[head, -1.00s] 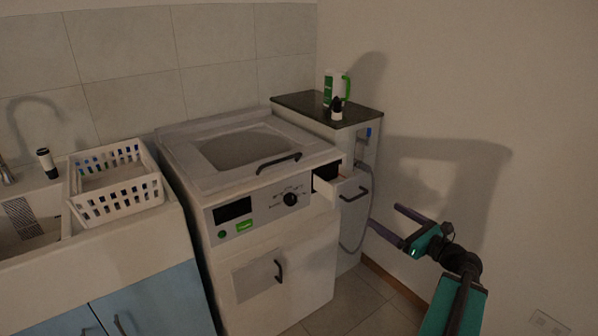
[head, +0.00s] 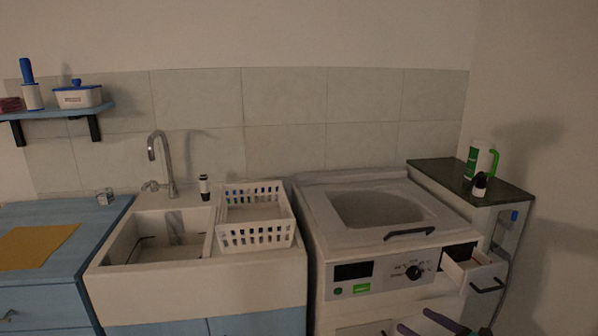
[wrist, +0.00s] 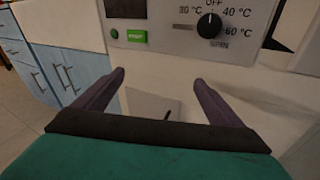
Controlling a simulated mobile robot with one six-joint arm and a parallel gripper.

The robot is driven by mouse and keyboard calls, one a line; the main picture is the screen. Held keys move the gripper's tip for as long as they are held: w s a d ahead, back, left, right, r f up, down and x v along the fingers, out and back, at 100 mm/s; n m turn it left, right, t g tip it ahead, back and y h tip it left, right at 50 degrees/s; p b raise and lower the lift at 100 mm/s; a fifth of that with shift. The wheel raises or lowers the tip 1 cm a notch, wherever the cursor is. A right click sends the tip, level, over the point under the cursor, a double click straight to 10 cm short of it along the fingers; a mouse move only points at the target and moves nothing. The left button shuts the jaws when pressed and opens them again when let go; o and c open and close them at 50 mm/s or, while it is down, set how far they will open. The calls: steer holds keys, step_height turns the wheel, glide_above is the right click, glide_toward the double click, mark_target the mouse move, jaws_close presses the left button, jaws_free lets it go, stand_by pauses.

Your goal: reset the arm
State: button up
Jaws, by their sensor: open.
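My gripper (wrist: 158,82) is open and empty in the wrist view, its two purple fingers spread apart in front of the white washing machine's front. In the head view only the tips of my gripper (head: 425,322) show at the bottom edge, low in front of the washing machine (head: 345,300). The rest of my arm is out of the head view. The machine's black dial (wrist: 209,25) and green button (wrist: 137,36) are above the fingers in the wrist view.
The small detergent drawer (head: 474,268) of the machine stands open. A dark-topped cabinet (head: 440,170) on the right holds a white and green jug (head: 480,160) and a small dark-topped bottle (head: 480,184). A white basket (head: 255,235) stands beside the sink (head: 130,235).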

steer(key=s+a+f+n+g+y+p, duration=0.15)
steer(key=s+a+f+n+g, duration=0.3)
steer(key=a+f, duration=0.65)
steer(key=s+a+f+n+g+p, duration=0.2)
steer(key=s+a+f+n+g, duration=0.35)
steer(key=a, duration=0.95)
steer(key=s+a+f+n+g+h+p, duration=0.1)
steer(key=s+a+f+n+g+h, duration=0.1)
steer(key=s+f+n+g, duration=0.45)
steer(key=s+a+f+n+g+h+p, duration=0.1)
steer(key=s+a+f+n+h, duration=0.15)
steer(key=s+f, duration=0.7)
steer(key=s+d+f+n+g+h, duration=0.1)
steer(key=s+d+n+h, duration=0.5)
steer(key=d+n, duration=0.5)
steer(key=shift+s+d+f+n+g, duration=0.15)
steer(key=shift+s+f+n+g, duration=0.15)
steer(key=shift+f+n+g, duration=0.15)
